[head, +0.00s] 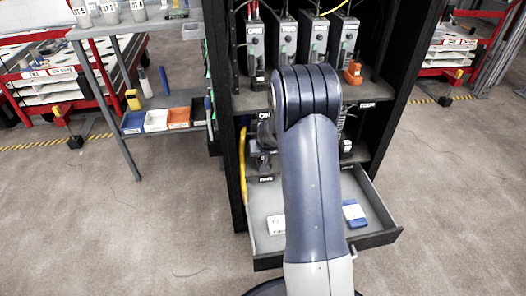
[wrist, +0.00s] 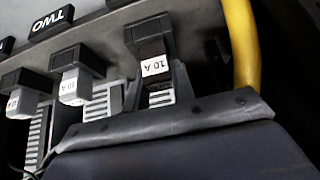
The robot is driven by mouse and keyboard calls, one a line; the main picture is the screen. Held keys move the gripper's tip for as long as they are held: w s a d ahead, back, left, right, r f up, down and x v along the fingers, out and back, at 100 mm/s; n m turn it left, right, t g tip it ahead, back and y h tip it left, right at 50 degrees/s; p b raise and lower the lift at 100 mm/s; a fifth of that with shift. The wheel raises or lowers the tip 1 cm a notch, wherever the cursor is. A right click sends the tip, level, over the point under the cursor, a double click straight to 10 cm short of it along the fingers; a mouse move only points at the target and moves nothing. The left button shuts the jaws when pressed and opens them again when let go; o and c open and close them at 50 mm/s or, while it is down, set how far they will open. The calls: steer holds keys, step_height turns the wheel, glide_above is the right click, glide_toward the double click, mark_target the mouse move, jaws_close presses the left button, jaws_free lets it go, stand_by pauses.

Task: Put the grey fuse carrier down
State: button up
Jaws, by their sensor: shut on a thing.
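In the wrist view my gripper (wrist: 156,88) is shut on a dark grey fuse carrier (wrist: 152,50) with a white "10 A" label. The carrier is at a dark holder block under the panel; I cannot tell whether it is seated or just clear. Two similar labelled carriers, a middle one (wrist: 70,88) and a left one (wrist: 18,102), stand in a row to the left. In the head view my arm covers the held carrier and most of the gripper.
A "TWO" plate (wrist: 52,22) sits above the row. A yellow cable or tube (wrist: 242,45) runs close on the right. Below, an open drawer (head: 262,238) holds a blue-and-white item (head: 354,213) and a white card (head: 276,225). Black cabinet posts (head: 228,120) flank the shelves.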

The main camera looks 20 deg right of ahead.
steer(key=shift+f, duration=0.15)
steer(key=shift+f, duration=0.3)
steer(key=o, duration=1)
steer(key=shift+r, duration=0.1)
steer(key=shift+r, duration=0.1)
steer(key=p+v, duration=0.4)
steer(key=v, duration=0.6)
steer(key=shift+s+a+r, duration=0.2)
steer(key=shift+a+r, duration=0.05)
steer(key=shift+a, duration=0.1)
